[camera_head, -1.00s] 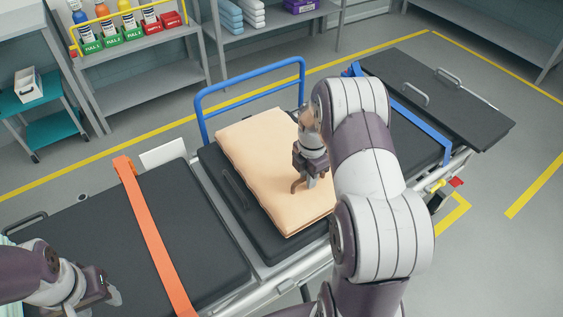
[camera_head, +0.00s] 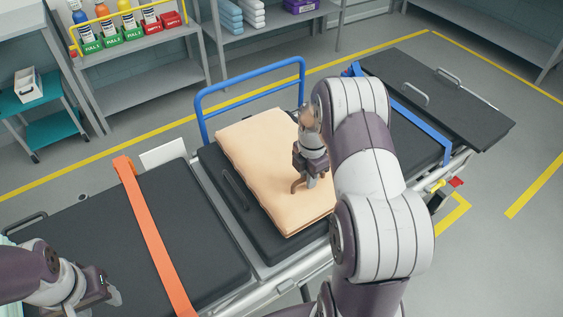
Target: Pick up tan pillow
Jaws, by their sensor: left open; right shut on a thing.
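The tan pillow (camera_head: 262,155) lies flat on a black pad of the stretcher (camera_head: 207,165), in the middle of the view. My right gripper (camera_head: 303,187) points down onto the pillow's right part and is shut on it; my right arm hides part of the pillow's right side. My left gripper (camera_head: 113,292) is open at the lower left, over the stretcher's left black section, away from the pillow.
An orange strap (camera_head: 150,230) crosses the left pad. A blue rail (camera_head: 250,76) stands behind the pillow. A blue strap (camera_head: 425,122) crosses the right pad. Shelves with bottles and boxes (camera_head: 140,80) and a teal cart (camera_head: 30,118) stand at the back left.

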